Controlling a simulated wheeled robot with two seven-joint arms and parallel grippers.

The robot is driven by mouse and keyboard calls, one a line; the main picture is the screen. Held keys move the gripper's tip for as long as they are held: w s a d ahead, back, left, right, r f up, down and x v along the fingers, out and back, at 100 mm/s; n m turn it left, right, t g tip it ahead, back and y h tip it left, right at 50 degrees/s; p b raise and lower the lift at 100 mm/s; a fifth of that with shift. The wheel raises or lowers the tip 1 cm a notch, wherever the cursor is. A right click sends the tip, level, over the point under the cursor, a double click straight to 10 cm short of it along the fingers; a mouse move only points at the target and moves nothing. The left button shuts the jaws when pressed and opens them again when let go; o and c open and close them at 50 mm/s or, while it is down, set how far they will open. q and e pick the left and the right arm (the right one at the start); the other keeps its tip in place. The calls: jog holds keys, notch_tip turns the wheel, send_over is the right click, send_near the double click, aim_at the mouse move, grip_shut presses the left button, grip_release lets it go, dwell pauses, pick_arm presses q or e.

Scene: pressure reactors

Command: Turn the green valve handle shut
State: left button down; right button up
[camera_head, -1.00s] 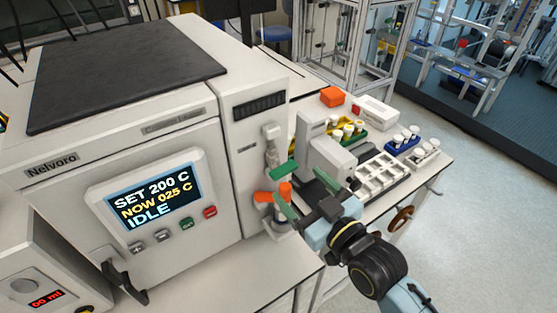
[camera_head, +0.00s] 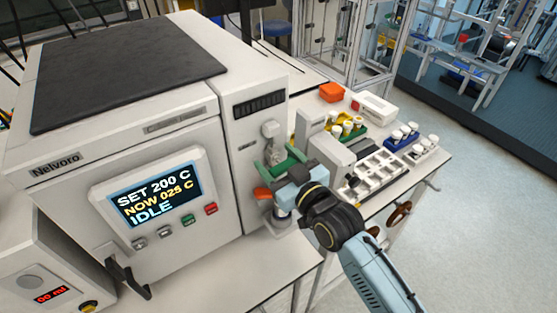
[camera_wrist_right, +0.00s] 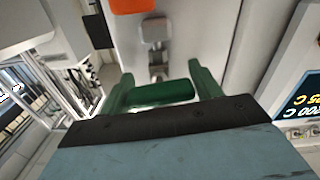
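The green valve handle (camera_wrist_right: 163,93) lies between the two green fingers of my right gripper (camera_wrist_right: 164,86) in the right wrist view. Gaps show at both ends of the handle, so the fingers are open around it and not clamped. In the head view my right gripper (camera_head: 280,162) is at the valve fitting on the machine's front right side. The handle (camera_head: 279,168) is partly covered there by the similarly green fingers. An orange handle (camera_head: 262,193) sits just below; it also shows at the top of the wrist view (camera_wrist_right: 135,5). My left gripper is out of view.
The large white machine (camera_head: 160,125) with a lit display stands directly left of the valve. To the right, a white bench carries a grey-white device (camera_head: 328,150), a white tray (camera_head: 378,172) and racks of capped vials (camera_head: 402,140). Bare bench lies in front of the machine.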

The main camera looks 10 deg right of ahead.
jog(key=c, duration=0.6)
jog(key=shift+o, duration=0.2)
jog(key=shift+r+m+p, duration=0.15)
jog(key=shift+m+p, duration=0.25)
jog(key=shift+p, duration=0.25)
jog(key=shift+m+p, duration=0.35)
jog(key=shift+m, duration=0.05)
jog(key=o, duration=1)
